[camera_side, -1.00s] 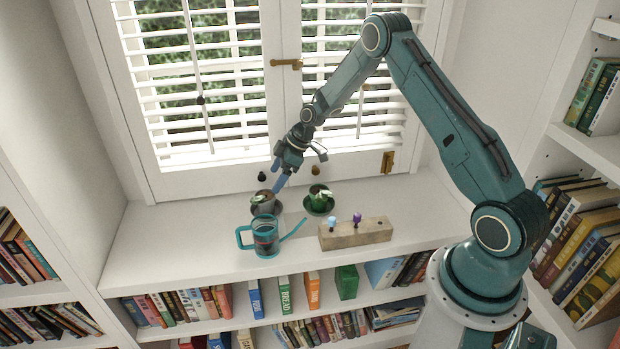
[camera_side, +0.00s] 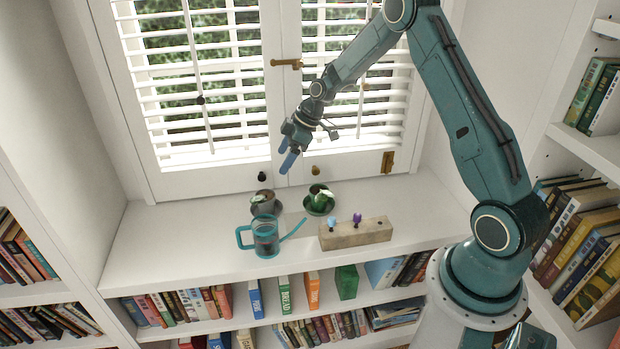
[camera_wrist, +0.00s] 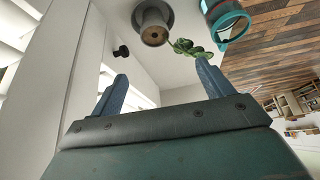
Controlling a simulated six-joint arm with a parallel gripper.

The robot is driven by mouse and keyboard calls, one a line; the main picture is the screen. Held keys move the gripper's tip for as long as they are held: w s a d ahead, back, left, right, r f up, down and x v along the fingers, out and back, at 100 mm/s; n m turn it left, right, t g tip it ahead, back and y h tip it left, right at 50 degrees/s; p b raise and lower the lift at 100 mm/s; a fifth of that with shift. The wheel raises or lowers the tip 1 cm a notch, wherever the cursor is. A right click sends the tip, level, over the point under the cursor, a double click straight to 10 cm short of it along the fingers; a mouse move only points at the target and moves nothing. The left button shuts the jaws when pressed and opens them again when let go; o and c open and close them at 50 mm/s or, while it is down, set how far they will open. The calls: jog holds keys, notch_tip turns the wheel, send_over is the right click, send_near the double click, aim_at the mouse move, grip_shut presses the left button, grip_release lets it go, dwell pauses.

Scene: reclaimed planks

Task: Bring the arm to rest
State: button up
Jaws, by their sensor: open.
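My gripper (camera_side: 287,160) hangs in the air in front of the window, above the white ledge (camera_side: 170,240). Its blue fingers point down and slightly left. In the wrist view my gripper (camera_wrist: 160,85) shows two fingers spread apart with nothing clearly held between them. A green leafy shape (camera_wrist: 188,47) shows by the right fingertip; I cannot tell whether they touch.
Below on the ledge stand a grey pot (camera_side: 264,197), a green pot (camera_side: 320,198) on a saucer, a teal watering can (camera_side: 266,240) and a wooden block (camera_side: 350,235) holding small blue and purple items. The ledge's left part is clear. The shuttered window (camera_side: 205,90) stands behind.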

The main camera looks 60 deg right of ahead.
jog(key=s+a+r+m+h, duration=0.1)
jog(key=s+a+r+m, duration=0.1)
jog(key=s+a+r, duration=0.6)
jog(key=s+a+r+m+h, duration=0.15)
jog(key=s+r, duration=0.35)
jog(key=r, duration=0.6)
jog(key=s+a+r+m, duration=0.2)
jog(key=s, duration=0.8)
jog(key=s+a+r+m+t+h, duration=0.1)
jog(key=s+m, duration=0.1)
jog(key=s, duration=0.9)
jog(key=shift+s+a+r, duration=0.25)
jog(key=shift+a+r, duration=0.1)
jog(key=shift+r, duration=0.05)
